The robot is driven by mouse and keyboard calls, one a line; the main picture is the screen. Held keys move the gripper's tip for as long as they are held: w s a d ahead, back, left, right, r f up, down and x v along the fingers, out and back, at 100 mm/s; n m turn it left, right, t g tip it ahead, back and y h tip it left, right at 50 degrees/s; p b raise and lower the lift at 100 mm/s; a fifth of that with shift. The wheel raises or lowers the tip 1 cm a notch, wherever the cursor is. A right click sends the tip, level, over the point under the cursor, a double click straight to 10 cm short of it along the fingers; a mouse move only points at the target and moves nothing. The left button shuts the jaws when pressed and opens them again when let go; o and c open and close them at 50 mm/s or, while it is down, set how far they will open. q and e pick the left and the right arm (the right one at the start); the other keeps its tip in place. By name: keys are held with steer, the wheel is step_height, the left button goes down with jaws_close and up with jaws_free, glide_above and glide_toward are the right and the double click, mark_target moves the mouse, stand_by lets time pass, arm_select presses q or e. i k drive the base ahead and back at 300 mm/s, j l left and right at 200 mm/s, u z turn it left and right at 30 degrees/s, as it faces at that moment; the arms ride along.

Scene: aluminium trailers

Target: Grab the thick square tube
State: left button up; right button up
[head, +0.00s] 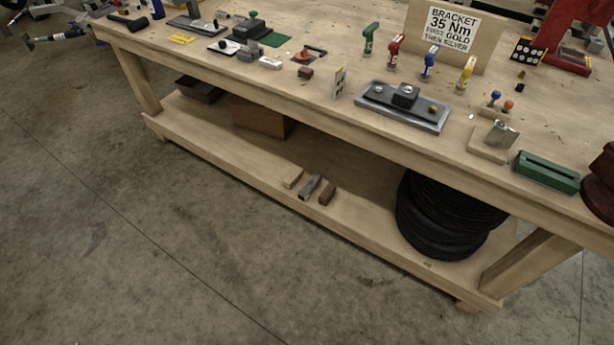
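Three short bar-like pieces lie side by side near the front edge of the bench's lower shelf in the head view: a pale wood-coloured one (292,178), a grey metallic one (309,187) and a brown one (327,195). The grey one looks most like a square tube, but its open end and wall thickness are too small to tell. Nothing is touching it from above. Neither of my grippers can be made out in the view.
The wooden workbench (240,84) carries tools, coloured-handled drivers, a grey fixture plate (425,118) and a sign (450,30). The concrete floor in front is clear.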

mark_target(311, 184)
steer(key=i+j+z, duration=0.1)
steer(key=j, duration=0.25)
steer(key=i+j+z, duration=0.1)
steer(key=j, duration=0.25)
steer(key=i+j, duration=0.2)
steer(key=j, duration=0.2)
steer(key=i+j+z, duration=0.15)
steer(key=j, duration=0.2)
steer(key=i+j+z, duration=0.1)
steer(key=j, duration=0.3)
steer(key=i+j+z, duration=0.1)
steer(key=j, duration=0.3)
